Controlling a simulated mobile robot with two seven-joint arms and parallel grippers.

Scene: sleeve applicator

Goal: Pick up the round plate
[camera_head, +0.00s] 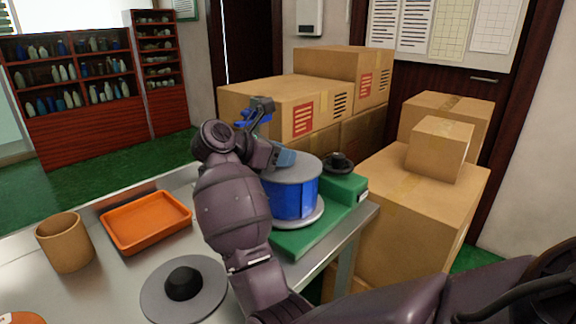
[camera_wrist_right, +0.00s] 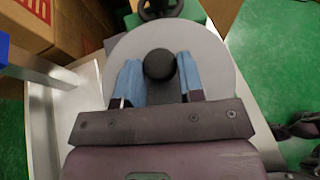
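A round grey plate with a black knob (camera_head: 185,287) lies flat at the table's front. Another grey disc (camera_head: 291,168) sits on top of a blue cylinder (camera_head: 298,197); the right wrist view shows a grey disc (camera_wrist_right: 215,60) with a black knob (camera_wrist_right: 160,64). My right gripper (camera_head: 284,158) is over the disc on the cylinder, fingers pointing down. In the right wrist view its blue-grey fingers (camera_wrist_right: 160,75) lie on both sides of the knob, very close; whether they touch it I cannot tell. My left gripper is out of view.
The cylinder stands on a green base (camera_head: 310,234) with a black handwheel (camera_head: 338,161). An orange tray (camera_head: 147,222) and a brown cup (camera_head: 65,243) stand on the left of the table. Cardboard boxes (camera_head: 435,205) stand behind and right. Bare table shows between the tray and front plate.

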